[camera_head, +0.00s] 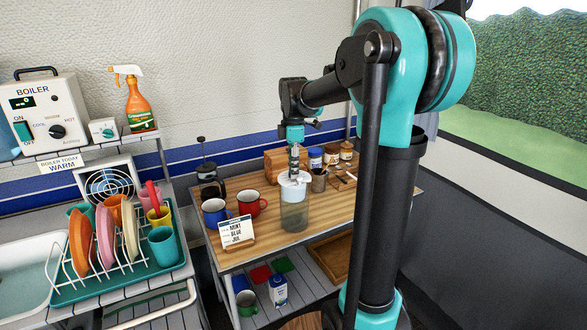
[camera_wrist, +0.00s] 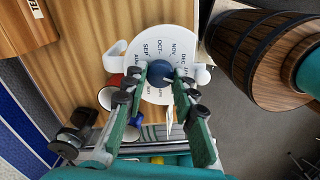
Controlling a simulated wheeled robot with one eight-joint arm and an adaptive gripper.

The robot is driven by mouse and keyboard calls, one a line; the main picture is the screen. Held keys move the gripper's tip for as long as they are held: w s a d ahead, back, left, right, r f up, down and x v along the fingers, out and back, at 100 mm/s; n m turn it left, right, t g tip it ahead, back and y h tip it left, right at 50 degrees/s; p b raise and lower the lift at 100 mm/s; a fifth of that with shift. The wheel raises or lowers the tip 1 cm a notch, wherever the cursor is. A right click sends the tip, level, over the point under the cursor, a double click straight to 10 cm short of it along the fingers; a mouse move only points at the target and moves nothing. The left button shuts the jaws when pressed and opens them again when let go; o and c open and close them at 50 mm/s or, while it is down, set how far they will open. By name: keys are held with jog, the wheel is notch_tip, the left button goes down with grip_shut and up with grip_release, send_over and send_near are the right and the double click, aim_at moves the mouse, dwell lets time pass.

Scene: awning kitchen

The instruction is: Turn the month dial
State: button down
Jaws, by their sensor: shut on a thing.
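The month dial (camera_wrist: 183,38) is a round white disc with month names such as OCT, NOV and SEP around it and a blue knob (camera_wrist: 160,72) at its centre. In the head view the white dial top (camera_head: 291,189) sits on a clear jar (camera_head: 294,217) on the wooden table. My gripper (camera_wrist: 158,76) comes down on it from above, its green fingers shut on either side of the blue knob. The fingers hide part of the lettering. In the head view my gripper (camera_head: 294,168) is directly over the jar.
On the wooden table (camera_head: 343,205), a blue mug (camera_head: 215,211), a red mug (camera_head: 250,202) and a card (camera_head: 236,233), apparently reading MINT BLUE JUL, stand left of the jar. Spice jars (camera_head: 316,157) and a utensil cup (camera_head: 319,181) stand close behind and right.

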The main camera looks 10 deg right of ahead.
jog(key=m, duration=0.4)
jog(key=shift+m, duration=0.4)
jog(key=m, duration=0.3)
jog(key=shift+m, duration=0.3)
jog(key=m, duration=1.2)
jog(key=shift+m, duration=0.3)
jog(key=m, duration=0.3)
jog(key=shift+m, duration=0.4)
jog(key=m, duration=0.7)
